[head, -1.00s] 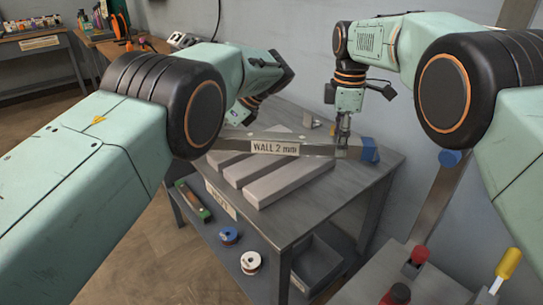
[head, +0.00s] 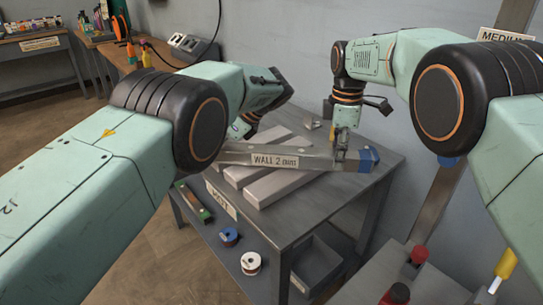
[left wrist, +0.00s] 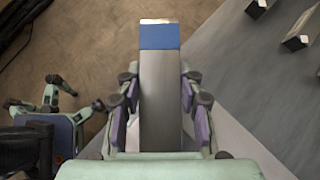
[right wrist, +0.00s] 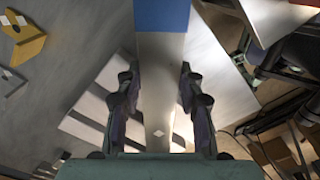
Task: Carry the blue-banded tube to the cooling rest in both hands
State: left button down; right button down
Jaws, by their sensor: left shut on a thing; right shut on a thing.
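The grey square tube (head: 315,163) has a "WALL 2 mm" label and a blue band (head: 369,158) at its right end. It lies across the view over the pale slats of the rest (head: 272,185); I cannot tell whether it touches them. My right gripper (head: 340,155) is shut on it just left of the blue band. The right wrist view shows its fingers (right wrist: 158,90) on both sides of the tube. My left gripper (left wrist: 159,85) is shut on the tube's other part, near another blue band (left wrist: 159,36). In the head view my left arm mostly hides it.
The slats sit on a grey table (head: 345,200) with a lower shelf holding a blue spool (head: 229,236) and a white spool (head: 251,262). A small metal bracket (head: 311,121) lies behind the tube. A bench with red-capped items (head: 418,255) stands at the lower right.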

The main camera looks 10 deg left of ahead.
pick_arm(q)
jog(key=shift+s+d+r, duration=0.1)
jog(key=shift+d+r, duration=0.05)
jog(key=shift+d, duration=0.1)
pick_arm(e)
jog(key=shift+s+a+r, duration=0.15)
jog(key=shift+a+r, duration=0.1)
jog(key=shift+a, duration=0.1)
pick_arm(q)
jog(key=c, duration=1.3)
grip_release()
pick_arm(e)
jog(key=c, duration=1.3)
grip_release()
pick_arm(q)
jog(key=o, duration=0.4)
jog(key=shift+a, duration=0.1)
pick_arm(e)
jog(key=o, duration=0.4)
jog(key=shift+d+f, duration=0.15)
pick_arm(q)
jog(key=shift+o, duration=0.3)
pick_arm(e)
jog(key=shift+o, duration=0.3)
pick_arm(q)
jog(key=shift+a, duration=0.1)
pick_arm(e)
jog(key=shift+d, duration=0.1)
